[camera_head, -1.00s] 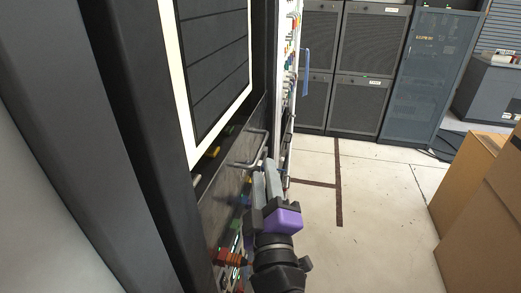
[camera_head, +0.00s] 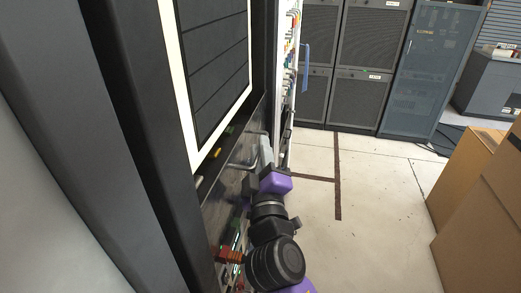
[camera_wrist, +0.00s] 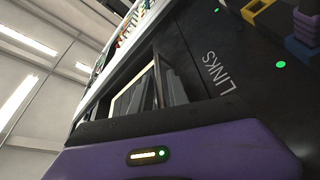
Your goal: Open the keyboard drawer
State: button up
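The keyboard drawer appears to be the dark panel (camera_head: 222,187) below the framed screen in the left rack. A silver bar handle (camera_head: 243,165) stands out from its front. My gripper (camera_head: 266,150) has its grey fingers close to the rack face, just right of the handle's far end. In the head view I cannot tell whether they touch the handle. The wrist view shows my purple gripper body along the bottom and a dark panel marked LINKS (camera_wrist: 217,73). The gap between the fingertips is not clear in either view.
The framed screen (camera_head: 216,62) is above the panel. Coloured connectors (camera_head: 229,255) sit low on the rack beside my arm. A blue handle (camera_head: 306,68) stands out farther along. Cardboard boxes (camera_head: 485,215) stand at right. The floor (camera_head: 375,210) between is clear.

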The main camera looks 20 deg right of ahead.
grip_shut()
dwell(1.1)
jog(key=shift+f, duration=0.1)
